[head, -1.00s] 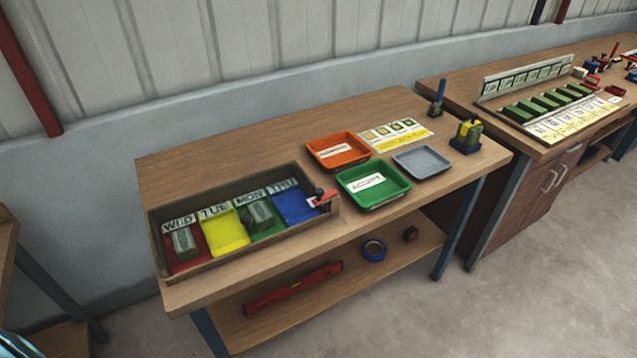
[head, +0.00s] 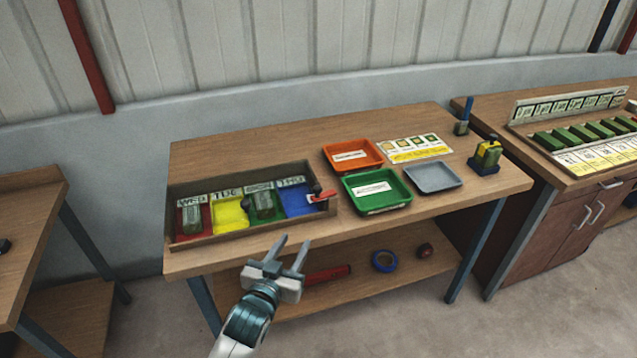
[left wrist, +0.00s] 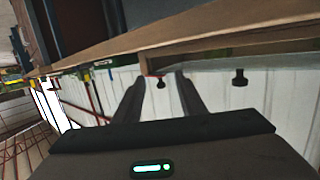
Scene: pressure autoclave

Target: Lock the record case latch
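The record case (head: 250,229) is an open wooden box on the table, with red, yellow, green and blue compartments labelled WED, TUE, MON and THU. Grey-green blocks sit in the red and green compartments. A red latch lever (head: 322,196) with a dark knob is at the case's right end. My left gripper (head: 293,241) is open and empty, in front of the table edge, below and left of the latch. In the left wrist view its two fingers (left wrist: 160,97) are apart, with a small dark knob (left wrist: 160,83) beyond them. My right gripper is not in view.
An orange tray (head: 353,164), a green tray (head: 396,203) and a grey tray (head: 433,187) stand right of the case. A card (head: 414,148) lies behind them. The lower shelf holds a blue tape roll (head: 384,261). The table behind the case is clear.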

